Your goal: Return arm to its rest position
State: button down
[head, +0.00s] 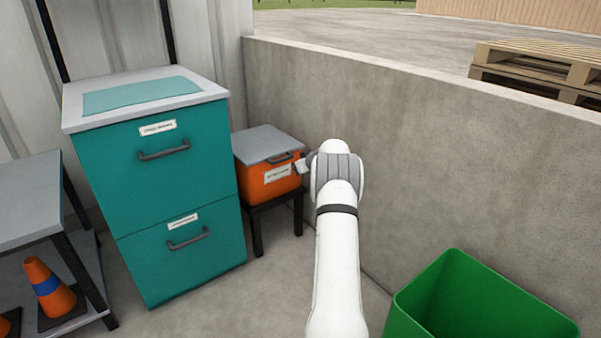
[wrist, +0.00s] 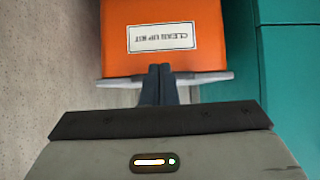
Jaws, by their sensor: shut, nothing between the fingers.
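My white arm reaches out across the head view toward the orange box (head: 266,184) with a grey lid. My gripper (head: 300,165) is mostly hidden behind my arm's end, close to the right of the box. In the wrist view my gripper (wrist: 160,68) shows two dark fingers pressed together with nothing between them. Behind the fingertips is the orange box front (wrist: 180,52), with a label that reads "CLEAN UP KIT", upside down. The fingertips overlap the grey lid's edge (wrist: 205,78) in this view; I cannot tell whether they touch it.
A teal two-drawer cabinet (head: 165,175) stands left of the box, both drawers shut. The box rests on a small black stand (head: 258,235). A concrete wall (head: 420,150) runs behind my arm. A green bin (head: 450,290) is at lower right, a shelf (head: 30,205) with cones at left.

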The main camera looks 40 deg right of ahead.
jog(key=shift+s+f, duration=0.4)
jog(key=shift+s, duration=0.3)
jog(key=s+a+r+g+y+p, duration=0.2)
jog(key=a+r+p, duration=0.8)
jog(key=a+r, duration=0.75)
jog(key=s+a+r+g+p, duration=0.1)
jog(key=s+a+r+p, duration=0.4)
jog(key=a+r, duration=0.3)
jog(key=s+a+r+g+p, duration=0.1)
jog(key=s+a+r+p, duration=0.4)
jog(key=r, duration=0.4)
jog(key=s+a+r+g+p, duration=0.1)
jog(key=s+a+r+p, duration=0.3)
jog(key=s, duration=0.7)
jog(key=s+a+r+g+h+p, duration=0.1)
jog(key=s+a+r+p, duration=0.4)
jog(key=s, duration=0.6)
jog(key=s+a+r+g+h+p, duration=0.1)
jog(key=s+a+r+p, duration=0.4)
jog(key=s, duration=0.6)
notch_tip(320, 180, up, 2)
jog(key=g+p, duration=0.1)
jog(key=p, duration=0.2)
jog(key=shift+r+p, duration=0.15)
jog(key=shift+p, duration=0.15)
jog(key=shift+a, duration=0.1)
